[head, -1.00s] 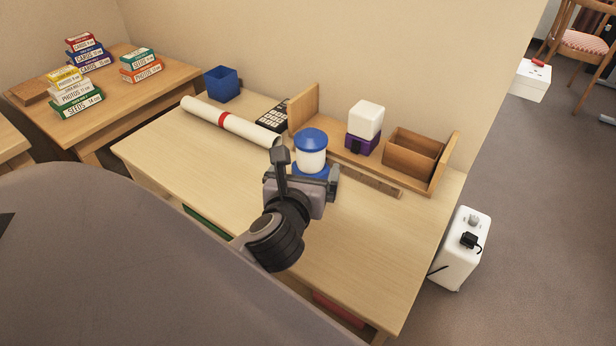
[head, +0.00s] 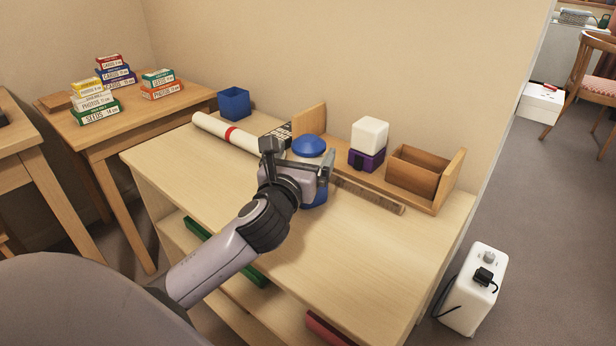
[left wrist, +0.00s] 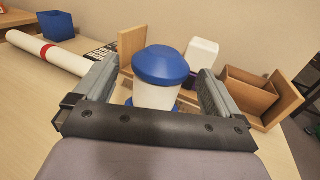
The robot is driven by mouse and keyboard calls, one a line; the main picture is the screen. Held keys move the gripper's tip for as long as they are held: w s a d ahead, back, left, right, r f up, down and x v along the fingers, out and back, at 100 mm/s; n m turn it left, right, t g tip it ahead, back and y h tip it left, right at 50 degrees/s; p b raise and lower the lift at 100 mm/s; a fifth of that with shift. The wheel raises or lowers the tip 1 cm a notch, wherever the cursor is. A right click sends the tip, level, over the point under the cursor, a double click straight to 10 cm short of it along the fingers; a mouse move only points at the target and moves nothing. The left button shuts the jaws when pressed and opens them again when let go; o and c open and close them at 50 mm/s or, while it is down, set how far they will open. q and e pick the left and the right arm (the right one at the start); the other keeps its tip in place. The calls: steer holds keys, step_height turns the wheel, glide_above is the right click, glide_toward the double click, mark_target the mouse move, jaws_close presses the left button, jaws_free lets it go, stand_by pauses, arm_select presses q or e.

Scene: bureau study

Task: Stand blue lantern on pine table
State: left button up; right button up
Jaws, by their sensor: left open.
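The blue lantern (head: 309,146), with a blue cap, white body and blue base, stands upright on the pale wooden desk (head: 370,250). In the left wrist view the lantern (left wrist: 158,94) is between the two fingers of my left gripper (left wrist: 158,78), which are open with a gap on each side. In the head view my left gripper (head: 298,157) hides most of the lantern's body. A brown wooden table (head: 150,118) with stacked boxes stands at the left; I cannot tell which surface is the pine table. My right gripper is out of view.
Behind the lantern is a wooden desk rack (head: 450,180) with a purple-based white lantern (head: 369,140). A rolled paper (head: 215,130), a blue cup (head: 234,103) and a ruler (head: 375,195) lie nearby. The desk's front is clear.

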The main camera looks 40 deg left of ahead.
arm_select(q)
steer(key=b+x, duration=0.1)
steer(key=x, duration=0.3)
steer(key=shift+f+b, duration=0.1)
steer(key=shift+b, duration=0.2)
steer(key=shift+w+a, duration=0.15)
steer(key=shift+w, duration=0.5)
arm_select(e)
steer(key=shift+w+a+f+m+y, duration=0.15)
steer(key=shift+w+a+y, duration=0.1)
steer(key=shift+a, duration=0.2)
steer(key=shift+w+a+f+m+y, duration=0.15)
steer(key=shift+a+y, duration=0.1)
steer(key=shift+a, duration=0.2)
